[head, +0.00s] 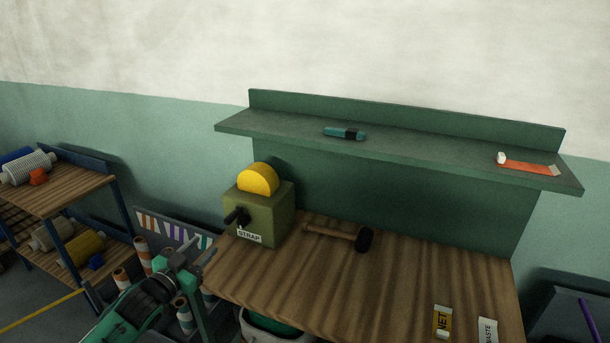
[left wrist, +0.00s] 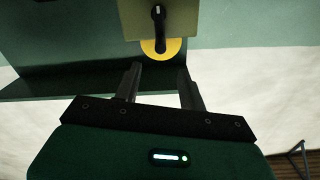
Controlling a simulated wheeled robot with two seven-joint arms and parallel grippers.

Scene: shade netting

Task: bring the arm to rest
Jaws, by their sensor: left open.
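My left gripper (head: 191,257) is at the lower left, beside the left end of the wooden workbench (head: 430,275). In the left wrist view its two fingers (left wrist: 161,84) stand apart with nothing between them. The olive STRAP box (head: 262,218) with its yellow disc (head: 258,180) and black crank stands on the bench, to the right of the gripper. The box (left wrist: 136,20) and yellow disc (left wrist: 174,50) also show beyond the fingers in the left wrist view, apart from them. My right gripper does not show.
A mallet (head: 340,235) lies on the bench. A teal tool (head: 343,133) and an orange-bladed item (head: 528,167) lie on the green shelf (head: 430,148). NET (head: 442,321) and WASTE (head: 488,331) labels are at the bench front. A rack (head: 75,196) with rolls stands left.

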